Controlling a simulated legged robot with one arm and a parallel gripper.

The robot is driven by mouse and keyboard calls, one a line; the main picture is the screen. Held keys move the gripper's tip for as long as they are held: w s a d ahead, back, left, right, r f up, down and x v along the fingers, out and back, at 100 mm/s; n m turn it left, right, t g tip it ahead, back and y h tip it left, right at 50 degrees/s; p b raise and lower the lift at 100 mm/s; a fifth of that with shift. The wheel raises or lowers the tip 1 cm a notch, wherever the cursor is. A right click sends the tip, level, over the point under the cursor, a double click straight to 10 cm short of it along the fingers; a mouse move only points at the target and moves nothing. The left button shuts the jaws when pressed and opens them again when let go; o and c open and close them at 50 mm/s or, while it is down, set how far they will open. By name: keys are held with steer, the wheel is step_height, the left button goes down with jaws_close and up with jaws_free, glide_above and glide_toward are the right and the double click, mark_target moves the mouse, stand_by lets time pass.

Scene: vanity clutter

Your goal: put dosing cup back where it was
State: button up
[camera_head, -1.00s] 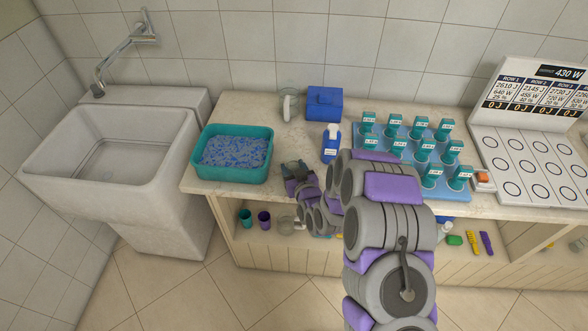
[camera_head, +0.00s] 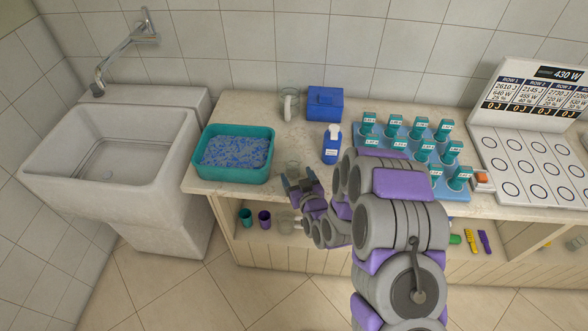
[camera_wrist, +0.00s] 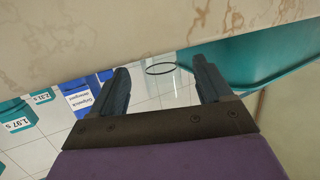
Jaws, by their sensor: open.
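A blue bottle (camera_head: 331,145) stands right of the cup. A clear vessel (camera_head: 289,105) and blue box (camera_head: 324,103) stand behind. A blue rack (camera_head: 455,194) of teal-capped containers is at right. A white sink (camera_head: 105,150) is left.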

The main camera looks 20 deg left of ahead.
steer(key=v, duration=0.2)
steer(key=p+v, duration=0.1)
steer(key=v, duration=0.2)
steer(key=shift+w+d+r, duration=0.1)
steer(key=shift+d+r, duration=0.05)
steer(key=shift+d, duration=0.15)
steer(key=s+p, duration=0.1)
steer(key=p, duration=0.1)
steer(key=s+d+p, duration=0.1)
steer(key=p, duration=0.1)
steer(key=shift+p, duration=0.4)
steer(key=shift+d, duration=0.1)
steer(key=shift+d, duration=0.1)
